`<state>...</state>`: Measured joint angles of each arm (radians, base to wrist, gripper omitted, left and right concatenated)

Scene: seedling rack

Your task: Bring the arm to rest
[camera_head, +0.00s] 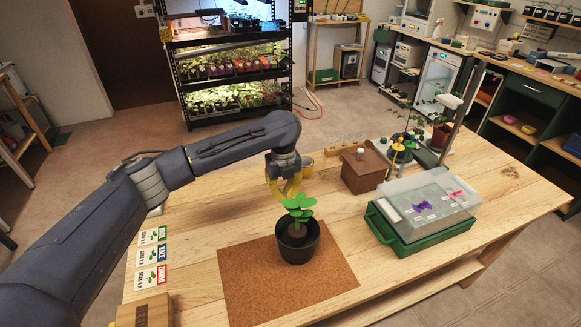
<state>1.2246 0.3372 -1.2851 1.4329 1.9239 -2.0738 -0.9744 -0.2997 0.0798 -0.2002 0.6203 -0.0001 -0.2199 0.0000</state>
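My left gripper (284,187) hangs over the wooden table (215,222), just behind a potted seedling in the picture. Its yellow fingers point down, and I cannot make out the gap between them. The seedling has round green leaves (299,207) and stands upright in a black pot (298,247) on a brown mat (251,284). The leaves overlap the gripper's lower end in the picture; I cannot tell whether they touch. My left arm comes in from the left edge. My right gripper is not in view.
A green crate (398,241) with a clear lidded box (428,199) stands at the right. A brown box (364,169) is behind it. Seed cards (152,255) and a wooden block (146,312) lie at the left. Bare tabletop lies left of the mat.

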